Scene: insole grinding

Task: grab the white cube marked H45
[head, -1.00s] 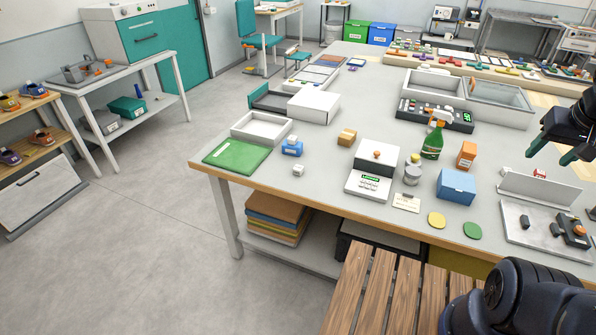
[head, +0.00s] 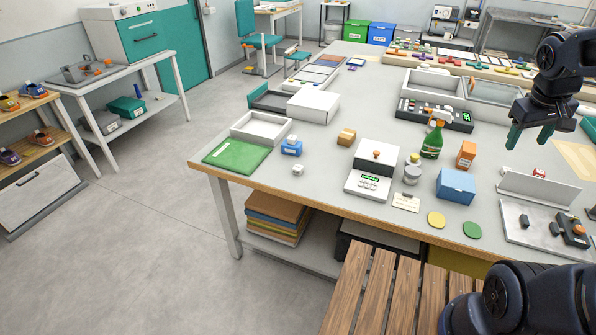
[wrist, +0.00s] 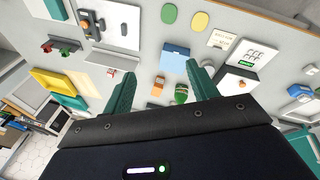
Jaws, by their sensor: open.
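A small white cube (head: 298,170) sits on the grey table near its front left part, in front of a small blue block. Any marking on it is too small to read. It also shows near the right edge of the wrist view (wrist: 310,69). My gripper (head: 529,138) hangs above the right part of the table, far from the cube. Its green fingers are apart with nothing between them. In the wrist view both fingers (wrist: 163,88) point down at the table.
The blue block (head: 291,148), a green mat (head: 236,155) and a white tray (head: 284,132) lie near the cube. A white device (head: 368,186), a green spray bottle (head: 432,145) and a blue box (head: 456,186) stand between the cube and my gripper.

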